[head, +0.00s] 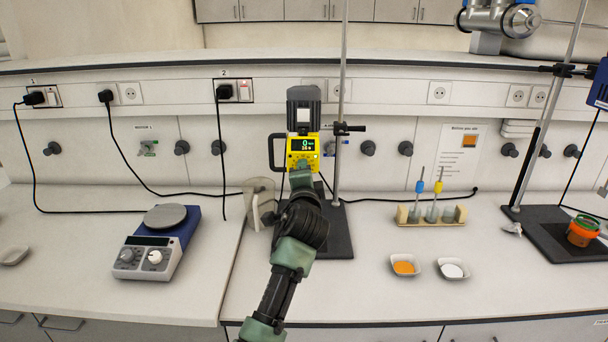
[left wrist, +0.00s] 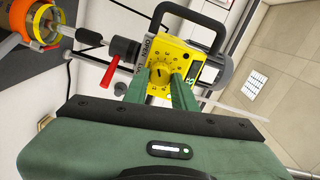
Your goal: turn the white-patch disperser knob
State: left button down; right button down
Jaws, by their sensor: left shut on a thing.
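The disperser (head: 304,113) with a white patch on its dark grey motor stands upright on a stand in the middle of the bench. Its yellow front carries a lit display (head: 302,144) and, below it, a dial knob. In the left wrist view the yellow knob (left wrist: 160,74) has numbers around it. My left gripper (left wrist: 161,83) has its green fingers on both sides of this knob and is shut on it. In the head view my left gripper (head: 301,178) reaches up to the disperser's front and hides its lower part. My right gripper is not in view.
A blue-based hotplate (head: 160,243) stands to the left. A rack (head: 431,215) with blue and yellow tools and two small dishes (head: 403,265) (head: 452,269) are to the right. A second blue device (head: 599,85) hangs at the right edge. A red lever (left wrist: 110,72) sits beside the knob.

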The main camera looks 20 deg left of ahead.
pick_arm(q)
jog(key=shift+f, duration=0.1)
jog(key=c, duration=1.1)
grip_release()
jog(key=shift+c, duration=0.2)
jog(key=b+v, duration=0.2)
jog(key=v, duration=0.6)
